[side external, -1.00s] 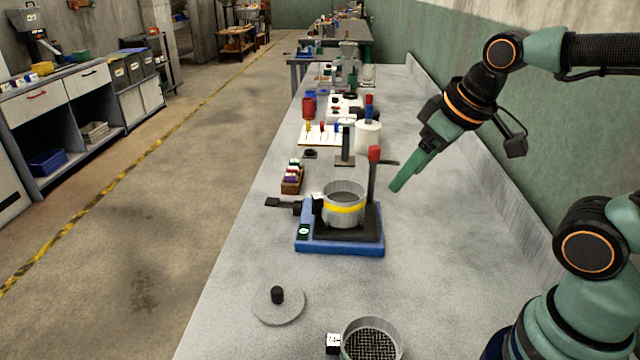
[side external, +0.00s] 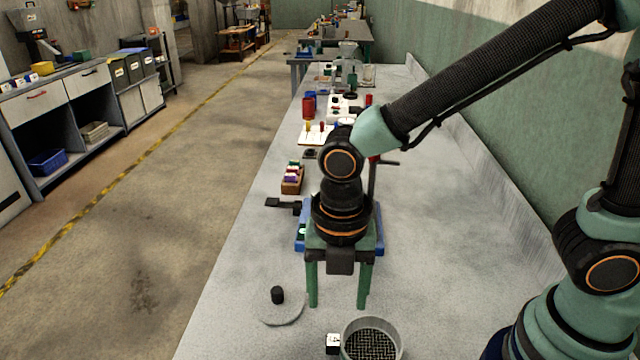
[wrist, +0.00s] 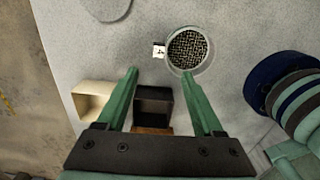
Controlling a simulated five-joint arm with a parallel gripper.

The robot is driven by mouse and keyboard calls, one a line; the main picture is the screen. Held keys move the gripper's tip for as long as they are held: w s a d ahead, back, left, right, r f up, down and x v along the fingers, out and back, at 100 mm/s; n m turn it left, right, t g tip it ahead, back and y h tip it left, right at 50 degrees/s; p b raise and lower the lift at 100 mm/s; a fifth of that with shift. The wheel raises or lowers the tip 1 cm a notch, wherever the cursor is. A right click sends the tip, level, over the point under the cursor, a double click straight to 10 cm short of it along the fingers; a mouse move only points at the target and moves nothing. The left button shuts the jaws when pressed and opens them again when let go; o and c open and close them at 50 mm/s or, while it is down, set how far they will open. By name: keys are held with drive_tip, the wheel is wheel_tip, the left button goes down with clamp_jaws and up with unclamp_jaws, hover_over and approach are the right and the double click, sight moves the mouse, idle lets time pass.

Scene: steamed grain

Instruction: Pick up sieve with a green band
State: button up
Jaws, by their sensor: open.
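A round grey sieve (side external: 371,343) with a dark mesh floor stands at the front of the bench in the side view, cut by the bottom edge. In the wrist view the sieve (wrist: 205,66) lies just beyond the right fingertip. No band colour can be made out on it. My gripper (side external: 338,298) is open and empty, pointing down above the bench, a little behind the sieve. Its two green fingers (wrist: 160,76) also show in the wrist view, apart from the sieve.
A blue-based stand (side external: 300,240) is mostly hidden behind my gripper. A dark open box (wrist: 153,92) and a cream box (wrist: 90,100) show near the fingers. The bench right of the gripper is clear.

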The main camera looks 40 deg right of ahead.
sight(334, 340)
wheel_tip(334, 340, down, 11)
drive_tip(key=shift+w+f, duration=0.1)
drive_tip(key=shift+f, duration=0.1)
clamp_jaws()
idle(0.6)
